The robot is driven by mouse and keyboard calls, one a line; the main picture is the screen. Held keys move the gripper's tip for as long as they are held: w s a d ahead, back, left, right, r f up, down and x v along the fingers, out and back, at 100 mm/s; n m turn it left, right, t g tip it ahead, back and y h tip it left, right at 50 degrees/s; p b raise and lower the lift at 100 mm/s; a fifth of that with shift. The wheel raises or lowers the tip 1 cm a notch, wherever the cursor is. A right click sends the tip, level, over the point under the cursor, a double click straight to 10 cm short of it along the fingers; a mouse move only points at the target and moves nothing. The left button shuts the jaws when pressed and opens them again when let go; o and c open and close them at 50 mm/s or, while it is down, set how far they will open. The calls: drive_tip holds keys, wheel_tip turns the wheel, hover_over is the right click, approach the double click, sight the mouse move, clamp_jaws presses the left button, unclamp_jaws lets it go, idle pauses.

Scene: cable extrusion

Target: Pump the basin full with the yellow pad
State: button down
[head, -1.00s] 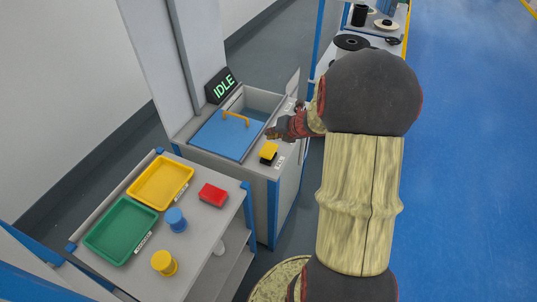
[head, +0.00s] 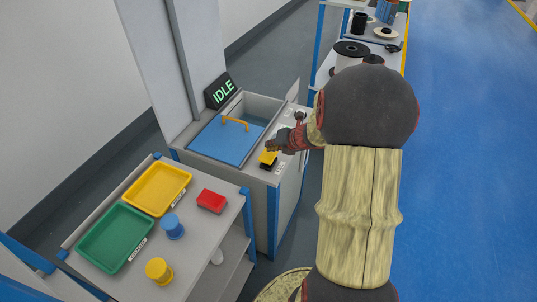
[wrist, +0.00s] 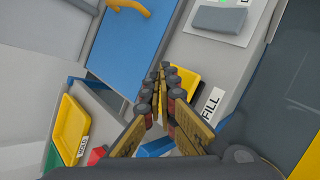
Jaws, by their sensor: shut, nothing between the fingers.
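The yellow pad (head: 267,160) sits on the bench top at the front right of the basin, and its dark base shows. In the wrist view the yellow pad (wrist: 188,82) lies just beyond my fingers, beside a label reading FILL. My gripper (head: 272,147) is shut and empty, with its tips over the far part of the pad. I cannot tell whether they touch it. In the wrist view my gripper (wrist: 163,70) hides part of the pad. The basin (head: 258,104) is partly covered by a blue lid (head: 218,141) with an orange handle.
A sign (head: 221,91) reading IDLE stands behind the basin. A grey pad (wrist: 219,19) lies on a white plate by a green light. On the near cart are a yellow tray (head: 158,190), a green tray (head: 116,238), a red block (head: 211,201), and blue and yellow cylindrical pieces.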

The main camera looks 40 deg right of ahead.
sight(271, 153)
drive_tip(key=shift+f, duration=0.1)
idle(0.7)
drive_tip(key=shift+f, duration=0.35)
drive_tip(key=shift+f+b, duration=1.15)
drive_tip(key=shift+f, duration=0.25)
idle(1.5)
drive_tip(key=shift+r, duration=0.1)
drive_tip(key=shift+r+p, duration=1.75)
drive_tip(key=shift+p, duration=0.15)
wheel_tip(271, 153, up, 5)
drive_tip(key=p, duration=0.5)
drive_tip(key=shift+r, duration=0.1)
